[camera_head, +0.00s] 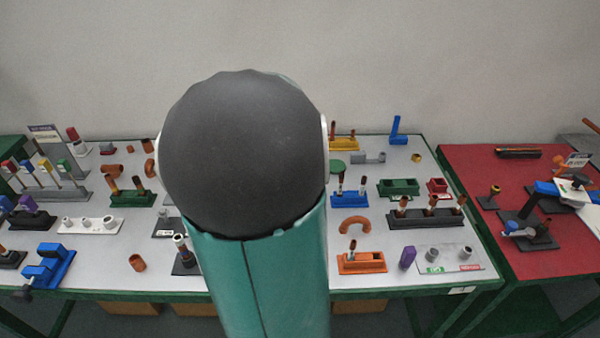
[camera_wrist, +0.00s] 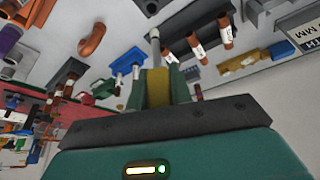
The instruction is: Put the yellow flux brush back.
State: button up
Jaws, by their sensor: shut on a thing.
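My gripper (camera_wrist: 159,82) shows in the wrist view, its two green fingers shut on the yellow flux brush (camera_wrist: 158,92). The yellow part sits between the fingers, and a thin pale rod runs from it away from the gripper. The rod's far end lies in front of a dark holder (camera_wrist: 190,32); I cannot tell whether they touch. In the head view, my arm hides the gripper and brush. A grey rack (camera_head: 58,194) at the far left holds several thin rods with red, blue, yellow and green tops.
The grey table is crowded. A yellow holder (camera_head: 343,146), blue holder (camera_head: 348,201), green block (camera_head: 398,187), orange holder (camera_head: 362,263) and dark three-tube holder (camera_head: 428,220) stand right of my arm. A red-topped table (camera_head: 520,258) is farther right. My arm hides the table's middle.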

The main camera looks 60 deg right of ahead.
jog(key=shift+w+a, duration=0.1)
jog(key=shift+w, duration=0.05)
jog(key=shift+a, duration=0.15)
jog(key=shift+a+f, duration=0.1)
jog(key=shift+f, duration=2.15)
jog(key=shift+f, duration=0.7)
jog(key=shift+f, duration=0.35)
jog(key=shift+f, duration=1)
jog(key=shift+f, duration=0.35)
jog(key=shift+f, duration=0.3)
